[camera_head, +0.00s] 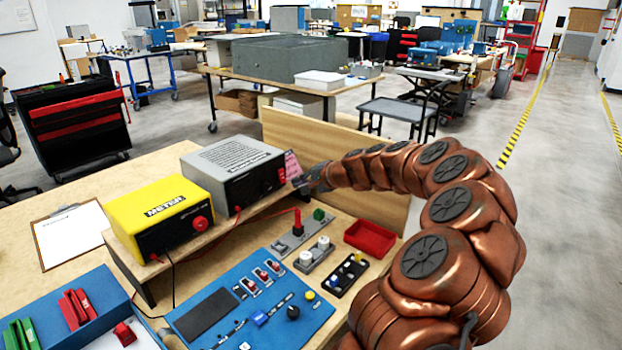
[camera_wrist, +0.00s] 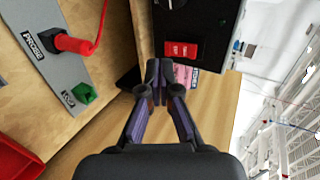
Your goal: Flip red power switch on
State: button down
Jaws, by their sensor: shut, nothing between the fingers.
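The red power switch (camera_wrist: 181,50) sits on the black front panel of the grey power supply box (camera_head: 235,165). In the head view it is a small red patch (camera_head: 281,175) at the panel's right end. My gripper (camera_wrist: 159,72) is shut and empty, with its fingertips just short of the panel and a little to one side of the switch in the wrist view. In the head view my gripper (camera_head: 301,184) is close to the right end of the panel. I cannot tell whether the fingertips touch anything, nor which way the switch is set.
A pink tag (camera_head: 292,164) hangs beside the panel. The yellow meter (camera_head: 163,212) stands left of the box on the wooden shelf. A red probe (camera_head: 297,222), a red tray (camera_head: 370,238) and a blue board (camera_head: 250,310) are in front. A wooden panel (camera_head: 340,150) stands behind.

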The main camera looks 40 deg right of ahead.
aim_at(282, 177)
jog(key=w, duration=0.2)
jog(key=w+f, duration=0.1)
jog(key=shift+w+a, duration=0.3)
jog(key=shift+a, duration=0.1)
jog(key=shift+w+a+p, duration=0.1)
jog(key=shift+w+p, duration=0.2)
jog(key=shift+a, duration=0.1)
jog(key=shift+w+f+b, duration=0.2)
jog(key=shift+w+b, duration=0.1)
dwell(0.5)
jog(key=shift+r+p, duration=0.45)
jog(key=shift+r, duration=0.4)
jog(key=shift+s, duration=0.15)
